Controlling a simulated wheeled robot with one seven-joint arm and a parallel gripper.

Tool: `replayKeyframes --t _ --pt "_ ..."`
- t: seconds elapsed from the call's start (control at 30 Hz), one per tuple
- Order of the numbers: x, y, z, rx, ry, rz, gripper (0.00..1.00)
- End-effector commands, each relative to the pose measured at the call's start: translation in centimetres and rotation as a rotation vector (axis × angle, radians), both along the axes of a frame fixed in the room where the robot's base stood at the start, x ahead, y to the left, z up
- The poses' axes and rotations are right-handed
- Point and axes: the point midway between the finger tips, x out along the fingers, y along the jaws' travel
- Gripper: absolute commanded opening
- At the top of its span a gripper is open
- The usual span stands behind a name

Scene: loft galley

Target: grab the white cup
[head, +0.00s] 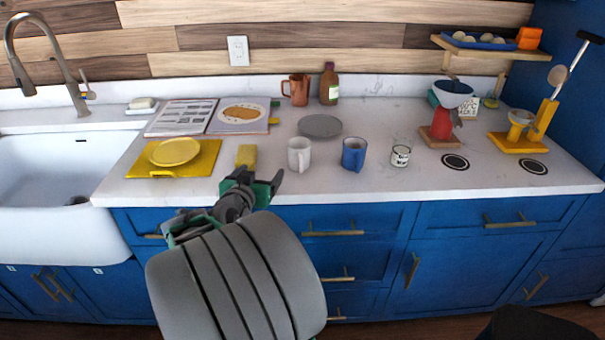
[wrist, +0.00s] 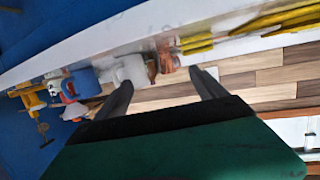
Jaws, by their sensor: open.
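The white cup (head: 299,154) stands upright on the white counter, between a yellow sponge and a blue mug. It also shows in the wrist view (wrist: 131,70), sideways, just beyond my fingers. The cup is not touched.
The blue mug (head: 354,154) stands close right of the cup, with a glass jar (head: 400,152) beyond it. The yellow sponge (head: 246,156) is to the left. A grey plate (head: 320,126) lies behind. The sink (head: 62,190) is at far left. The counter before the cup is clear.

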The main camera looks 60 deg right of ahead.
Motion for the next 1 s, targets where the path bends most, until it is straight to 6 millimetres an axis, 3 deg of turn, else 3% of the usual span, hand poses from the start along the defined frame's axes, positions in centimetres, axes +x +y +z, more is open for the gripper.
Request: replayKeyframes --t 0.03,0.1,0.2,0.67,0.9,1.0 --pt "-2.2 -2.2 -0.7 -0.083 -0.013 -0.055 0.85" --pt "-4.2 -3.8 0.2 -0.178 -0.027 -0.092 0.88" --pt "-5.2 -5.0 1.3 -0.238 -0.035 -0.107 0.88" --pt "-4.5 -12.0 1.5 -0.241 -0.034 -0.106 0.88" --pt "-4.3 -12.2 1.4 -0.242 -0.034 -0.102 0.88" --pt "-4.2 -12.2 1.4 -0.242 -0.034 -0.102 0.80"
